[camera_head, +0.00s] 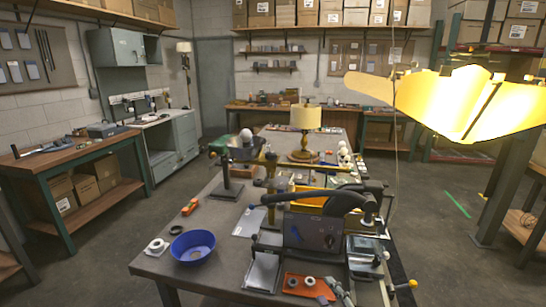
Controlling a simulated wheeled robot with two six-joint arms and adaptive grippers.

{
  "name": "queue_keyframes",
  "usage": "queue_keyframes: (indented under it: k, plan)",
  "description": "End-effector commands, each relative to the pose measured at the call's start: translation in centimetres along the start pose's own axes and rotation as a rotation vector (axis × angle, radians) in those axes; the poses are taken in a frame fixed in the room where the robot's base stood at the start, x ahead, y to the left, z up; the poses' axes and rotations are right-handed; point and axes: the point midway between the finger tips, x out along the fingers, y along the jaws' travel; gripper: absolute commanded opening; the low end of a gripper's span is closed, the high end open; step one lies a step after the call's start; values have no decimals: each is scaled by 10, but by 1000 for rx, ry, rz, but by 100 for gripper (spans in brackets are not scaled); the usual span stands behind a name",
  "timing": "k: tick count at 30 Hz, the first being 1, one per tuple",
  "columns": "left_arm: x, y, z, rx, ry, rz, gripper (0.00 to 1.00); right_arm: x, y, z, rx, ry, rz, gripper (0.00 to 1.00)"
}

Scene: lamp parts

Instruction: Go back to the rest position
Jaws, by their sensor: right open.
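My right gripper (430,102) seems to be the large, bright yellow, overexposed shape coming in from the right edge at the upper right. It is high and close to the camera, apart from the workbench; glare hides its finger details. It is open and I see nothing held in it. My left gripper is out of view. A table lamp with a cream shade (306,117) and a brass-coloured base (303,155) stands upright toward the back of the grey workbench (222,270).
A dark machine (310,235) stands at the front right. Side benches and racks line the walls; open floor lies left and right.

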Motion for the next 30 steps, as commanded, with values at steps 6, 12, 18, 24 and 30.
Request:
queue_keyframes:
  k: [6,12,18,24,30]
  plan:
    - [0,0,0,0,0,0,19,-64,93,12,-873,-225,559,47]
    - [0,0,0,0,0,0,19,-135,125,-22,-1277,-379,953,47]
    - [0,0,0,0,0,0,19,-205,126,-53,-1484,-518,1292,47]
    - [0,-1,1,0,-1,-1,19,-194,190,-85,-1463,-540,1328,47]
    - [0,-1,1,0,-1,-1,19,-194,269,-116,-1433,-557,1354,47]
